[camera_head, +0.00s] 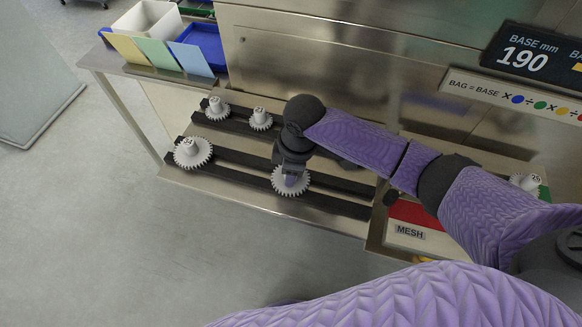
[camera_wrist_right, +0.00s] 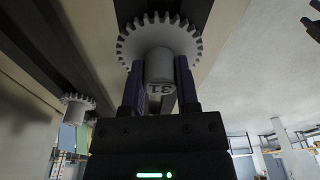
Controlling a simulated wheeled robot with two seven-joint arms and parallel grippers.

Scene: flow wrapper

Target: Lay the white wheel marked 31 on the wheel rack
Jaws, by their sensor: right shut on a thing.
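The white toothed wheel marked 31 (camera_wrist_right: 160,38) is held by its hub between the fingers of my right gripper (camera_wrist_right: 160,82), and the number shows upside down in the right wrist view. In the head view, this wheel (camera_head: 291,188) is over the front part of the wheel rack (camera_head: 340,206), a set of dark rails on a steel shelf. My right gripper (camera_head: 291,172) points down onto it. Whether the wheel touches the rails cannot be told. My left gripper is not in view.
Wheel 34 (camera_head: 193,153) lies at the rack's left end. Two smaller white wheels (camera_head: 217,108) (camera_head: 260,119) lie on the rear rail. Another wheel (camera_head: 524,182) is at the far right, near a red panel marked MESH (camera_head: 411,213). Bins (camera_head: 147,20) stand at upper left.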

